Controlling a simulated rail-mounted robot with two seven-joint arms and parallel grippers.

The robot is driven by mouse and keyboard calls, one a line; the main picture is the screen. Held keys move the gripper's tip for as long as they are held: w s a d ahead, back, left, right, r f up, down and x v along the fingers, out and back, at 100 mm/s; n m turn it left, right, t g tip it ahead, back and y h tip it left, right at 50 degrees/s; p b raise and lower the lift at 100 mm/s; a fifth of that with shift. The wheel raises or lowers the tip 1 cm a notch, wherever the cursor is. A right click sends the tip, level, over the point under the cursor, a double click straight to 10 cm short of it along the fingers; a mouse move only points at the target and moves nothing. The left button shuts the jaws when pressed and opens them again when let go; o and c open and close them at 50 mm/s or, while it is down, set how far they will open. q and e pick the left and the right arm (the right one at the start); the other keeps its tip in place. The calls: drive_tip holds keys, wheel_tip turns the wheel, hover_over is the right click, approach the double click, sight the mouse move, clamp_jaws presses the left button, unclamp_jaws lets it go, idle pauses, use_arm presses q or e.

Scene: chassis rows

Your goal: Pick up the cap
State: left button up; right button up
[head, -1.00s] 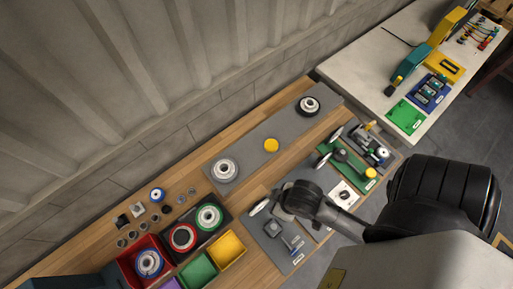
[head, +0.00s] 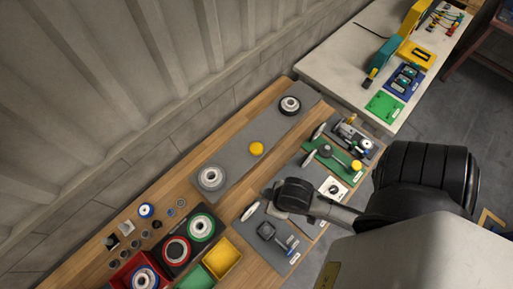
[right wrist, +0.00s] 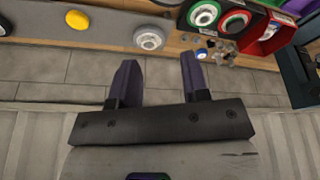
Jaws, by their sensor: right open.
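The cap, which I take to be the yellow round piece (head: 256,148), lies on the grey strip (head: 235,165) on the wooden bench, between a silver wheel and a black-rimmed wheel. It also shows at the upper left in the right wrist view (right wrist: 77,19). My right gripper (right wrist: 158,75) is open, with nothing between its two dark purple fingers. The cap is apart from it, beyond and left of the fingers in that view. In the head view my right arm reaches in from the right, its dark end over the front boards; the fingertips cannot be made out. My left gripper is not in view.
The silver wheel (head: 211,178) and black-rimmed wheel (head: 290,105) flank the cap. Small-part boards, including a green one (head: 325,155), line the front. Coloured bins (head: 223,257) and loose small parts stand at the lower left. A ribbed wall rises behind; a pale table (head: 340,60) adjoins.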

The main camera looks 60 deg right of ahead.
drive_tip(key=shift+o, duration=0.4)
drive_tip(key=o, duration=0.5)
drive_tip(key=shift+d, duration=0.1)
drive_tip(key=shift+c, duration=0.2)
drive_tip(key=o, duration=0.5)
drive_tip(key=shift+o, duration=0.2)
drive_tip(key=shift+w, duration=0.1)
